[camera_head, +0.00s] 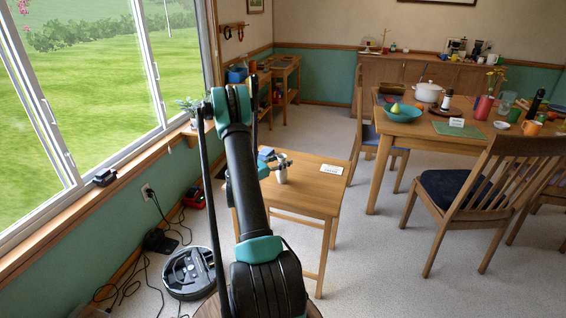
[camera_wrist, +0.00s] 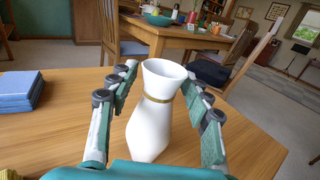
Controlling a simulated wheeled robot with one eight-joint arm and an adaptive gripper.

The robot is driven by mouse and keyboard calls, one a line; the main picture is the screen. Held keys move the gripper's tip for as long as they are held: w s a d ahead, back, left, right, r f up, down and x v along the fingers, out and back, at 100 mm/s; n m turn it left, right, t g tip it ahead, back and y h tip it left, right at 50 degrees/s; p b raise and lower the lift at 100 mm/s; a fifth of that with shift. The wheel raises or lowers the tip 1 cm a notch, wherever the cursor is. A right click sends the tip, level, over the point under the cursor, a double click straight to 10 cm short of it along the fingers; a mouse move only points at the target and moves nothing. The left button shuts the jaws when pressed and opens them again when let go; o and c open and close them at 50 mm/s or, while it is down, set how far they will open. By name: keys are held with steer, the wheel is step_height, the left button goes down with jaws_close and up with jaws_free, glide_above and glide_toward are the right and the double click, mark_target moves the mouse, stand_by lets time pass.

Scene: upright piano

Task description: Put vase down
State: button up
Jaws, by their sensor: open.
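A white vase (camera_wrist: 150,115) with a gold band round its neck stands upright on the small wooden table (camera_wrist: 245,140) in the wrist view. My gripper (camera_wrist: 157,85) is open, with one finger on each side of the vase and a visible gap by the neck. The lower part of the vase is partly hidden by the gripper's body. In the head view the vase (camera_head: 281,174) is small, next to my gripper (camera_head: 284,162) above the small table (camera_head: 310,202).
Blue books (camera_wrist: 15,92) lie left of the vase. A white card (camera_head: 331,169) lies near the table's far right corner. A dining table (camera_head: 378,140) and chairs stand beyond; a robot vacuum (camera_head: 190,272) is on the floor.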

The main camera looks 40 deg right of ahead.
steer(key=s+a+r+m+t+y, duration=0.1)
steer(key=s+a+r+m+y, duration=0.15)
steer(key=a, duration=0.45)
steer(key=s+a+r+m+y, duration=0.1)
steer(key=s+a+m+y, duration=0.25)
steer(key=a, duration=0.35)
steer(key=s+a+r+m+t+y, duration=0.1)
steer(key=s+a+r+m+y, duration=0.2)
steer(key=a, duration=0.4)
steer(key=s+a+f+m+t+y, duration=0.1)
steer(key=s+a+f+m+y, duration=0.2)
steer(key=s+a+m+y, duration=0.6)
steer(key=s+a, duration=1)
steer(key=a, duration=0.3)
steer(key=shift+s+f+m+t, duration=0.15)
steer(key=shift+s+m+t, duration=0.15)
steer(key=shift+s, duration=0.1)
